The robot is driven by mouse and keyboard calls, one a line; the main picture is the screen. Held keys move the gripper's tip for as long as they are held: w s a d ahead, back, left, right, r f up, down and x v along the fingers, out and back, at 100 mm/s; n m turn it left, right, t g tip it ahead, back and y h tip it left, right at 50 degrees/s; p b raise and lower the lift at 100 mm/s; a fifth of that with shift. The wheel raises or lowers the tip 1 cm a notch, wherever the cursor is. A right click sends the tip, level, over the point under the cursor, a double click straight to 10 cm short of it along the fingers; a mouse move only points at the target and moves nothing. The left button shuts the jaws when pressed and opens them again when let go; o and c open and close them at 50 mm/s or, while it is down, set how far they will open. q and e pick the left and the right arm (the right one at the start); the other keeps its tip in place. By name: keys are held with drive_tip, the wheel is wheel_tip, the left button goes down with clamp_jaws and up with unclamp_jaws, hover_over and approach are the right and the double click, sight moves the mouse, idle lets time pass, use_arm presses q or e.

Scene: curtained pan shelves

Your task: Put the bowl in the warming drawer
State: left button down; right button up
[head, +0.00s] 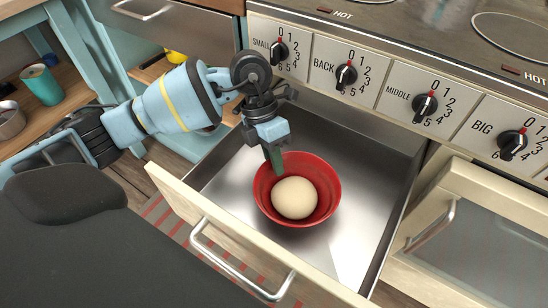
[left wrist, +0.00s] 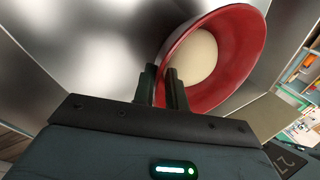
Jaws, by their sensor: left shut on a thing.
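The red bowl (head: 322,210) is inside the open warming drawer (head: 356,235), with a round pale dough-like ball (head: 294,198) in it. My left gripper (head: 275,158) reaches down from above and is shut on the bowl's far-left rim. In the left wrist view the two fingers (left wrist: 172,92) pinch the rim of the bowl (left wrist: 235,60), and the pale ball (left wrist: 193,55) shows behind them. The bowl looks nearly upright in the head view. Whether its base touches the drawer floor I cannot tell. My right gripper is not in view.
The drawer front with its metal handle (head: 240,262) faces me. Stove knobs (head: 346,75) line the panel above the drawer. A glass-fronted oven door (head: 480,240) is at the right. A wooden shelf with a teal cup (head: 42,85) is at the left. The drawer floor around the bowl is bare.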

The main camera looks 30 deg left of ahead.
use_arm(q)
drive_tip(key=shift+f, duration=0.1)
drive_tip(key=c, duration=1.3)
unclamp_jaws()
drive_tip(key=shift+c, duration=0.2)
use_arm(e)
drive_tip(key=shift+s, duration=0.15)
